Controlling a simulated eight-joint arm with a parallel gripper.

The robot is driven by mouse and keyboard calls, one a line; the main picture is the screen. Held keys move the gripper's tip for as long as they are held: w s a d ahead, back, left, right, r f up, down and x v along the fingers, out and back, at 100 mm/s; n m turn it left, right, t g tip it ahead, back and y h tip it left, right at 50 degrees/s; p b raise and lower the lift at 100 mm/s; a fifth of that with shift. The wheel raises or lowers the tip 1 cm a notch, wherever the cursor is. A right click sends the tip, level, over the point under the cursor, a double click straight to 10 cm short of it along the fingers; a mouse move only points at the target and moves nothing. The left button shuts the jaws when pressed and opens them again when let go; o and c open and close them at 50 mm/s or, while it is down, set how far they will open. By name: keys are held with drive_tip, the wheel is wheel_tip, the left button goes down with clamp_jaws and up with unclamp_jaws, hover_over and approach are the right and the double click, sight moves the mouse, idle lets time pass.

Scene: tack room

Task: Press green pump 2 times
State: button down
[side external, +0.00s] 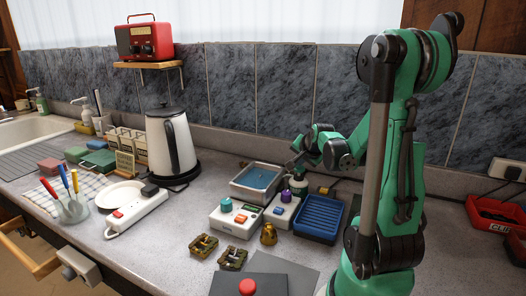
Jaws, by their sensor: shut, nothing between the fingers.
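My gripper (296,167) is shut and empty, reaching in from the right over the top of this bottle. The gripper and the pump head overlap in the picture, so I cannot tell whether they touch.
A kettle (160,145) stands to the left. A red button (247,287) is in front.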

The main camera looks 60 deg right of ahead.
drive_tip(key=shift+f, duration=0.45)
idle(0.4)
drive_tip(key=shift+r, duration=0.95)
drive_tip(key=shift+r, duration=0.1)
drive_tip(key=shift+r, duration=2.9)
wheel_tip(320, 180, up, 6)
hover_over(300, 168)
drive_tip(key=shift+a, duration=0.1)
